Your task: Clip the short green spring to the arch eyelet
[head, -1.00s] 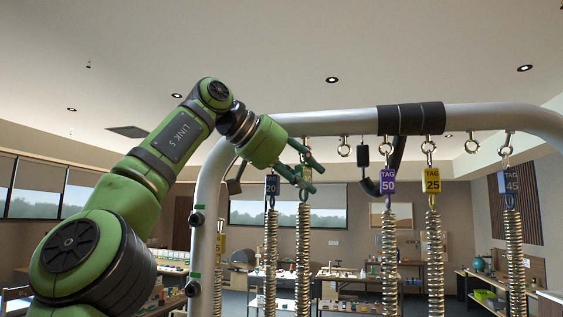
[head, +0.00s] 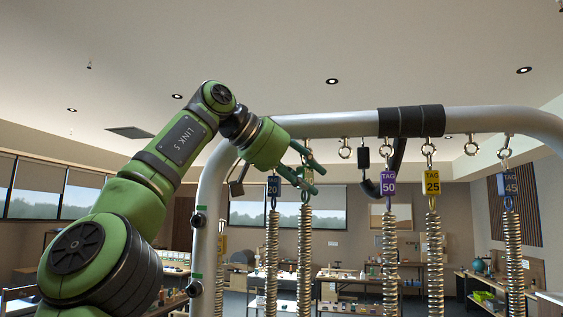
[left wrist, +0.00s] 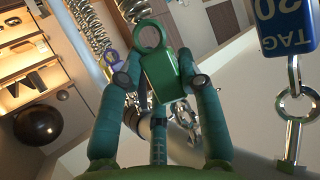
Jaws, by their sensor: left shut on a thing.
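My left gripper (head: 309,178) is shut on a green tag (left wrist: 170,75), which sits between both fingertips in the left wrist view. A ring stands on one end of the tag, and a metal clip (left wrist: 187,118) shows at its other end. The grey arch (head: 320,124) runs just above the gripper. One bare eyelet (head: 345,150) hangs to its right; another (head: 471,146) is farther right. Whether the clip touches an eyelet I cannot tell. My right gripper is out of view.
A blue tag 20 (head: 273,187) with its spring hangs close left of the gripper; it also shows in the left wrist view (left wrist: 288,25). Purple tag 50 (head: 388,183), yellow tag 25 (head: 432,183) and blue tag 45 (head: 510,184) hang to the right. A black sleeve (head: 411,120) wraps the arch.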

